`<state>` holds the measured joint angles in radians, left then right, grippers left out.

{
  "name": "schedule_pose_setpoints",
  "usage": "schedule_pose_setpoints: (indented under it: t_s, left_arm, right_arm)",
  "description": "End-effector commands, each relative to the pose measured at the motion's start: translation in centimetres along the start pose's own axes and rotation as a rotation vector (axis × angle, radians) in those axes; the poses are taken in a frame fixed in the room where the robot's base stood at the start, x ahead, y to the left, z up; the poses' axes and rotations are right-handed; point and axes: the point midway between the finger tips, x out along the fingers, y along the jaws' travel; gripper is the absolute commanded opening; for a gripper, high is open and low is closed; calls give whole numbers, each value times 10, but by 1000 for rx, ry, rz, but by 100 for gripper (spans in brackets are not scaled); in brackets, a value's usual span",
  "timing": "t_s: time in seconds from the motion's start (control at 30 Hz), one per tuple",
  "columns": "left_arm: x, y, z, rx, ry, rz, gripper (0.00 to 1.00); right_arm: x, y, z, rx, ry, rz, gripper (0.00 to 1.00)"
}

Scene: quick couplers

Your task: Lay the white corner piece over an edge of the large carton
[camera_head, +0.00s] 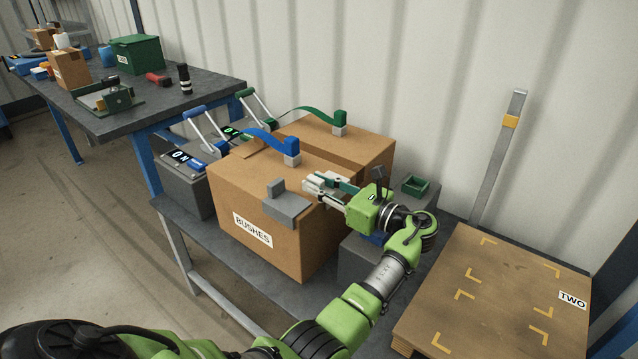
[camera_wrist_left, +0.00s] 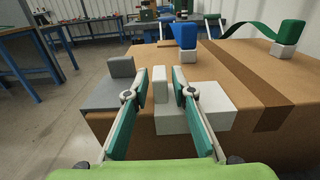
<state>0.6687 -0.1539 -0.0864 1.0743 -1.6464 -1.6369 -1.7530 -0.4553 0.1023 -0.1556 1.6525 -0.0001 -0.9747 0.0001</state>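The large carton (camera_head: 238,187), labelled BUSHES, stands on the low bench; its brown top shows in the wrist view (camera_wrist_left: 225,72). The white corner piece (camera_head: 318,182) is at the carton's right-hand top edge, partly covered by my left gripper. In the wrist view the white corner piece (camera_wrist_left: 206,98) has an upright tab and a flat part that appears to lie over the edge. My left gripper (camera_wrist_left: 161,82) is open, one finger on each side of the tab, with narrow gaps showing. My right gripper is not in view.
A grey corner piece (camera_head: 287,207) lies over the carton's front corner. Blue (camera_head: 291,147) and green (camera_head: 340,118) strap ends rest on the carton top. Grey boxes with levers stand left. A small green tray (camera_head: 415,186) and a pallet (camera_head: 500,300) marked TWO are right.

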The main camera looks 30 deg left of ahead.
Motion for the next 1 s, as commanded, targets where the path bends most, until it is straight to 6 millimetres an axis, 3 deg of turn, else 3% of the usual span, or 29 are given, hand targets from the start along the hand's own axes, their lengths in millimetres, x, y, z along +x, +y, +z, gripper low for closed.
schedule_pose_setpoints:
  t_s: [0.37, 0.8, 1.0]
  left_arm:
    - [-2, 0, 0, 1, 1, -1, 32]
    - [-65, -1, -1, 2, 1, -2, 32]
    - [-75, 0, 0, 1, 0, 1, 32]
  right_arm:
    - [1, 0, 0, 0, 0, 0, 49]
    - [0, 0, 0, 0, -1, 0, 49]
    - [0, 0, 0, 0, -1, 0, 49]
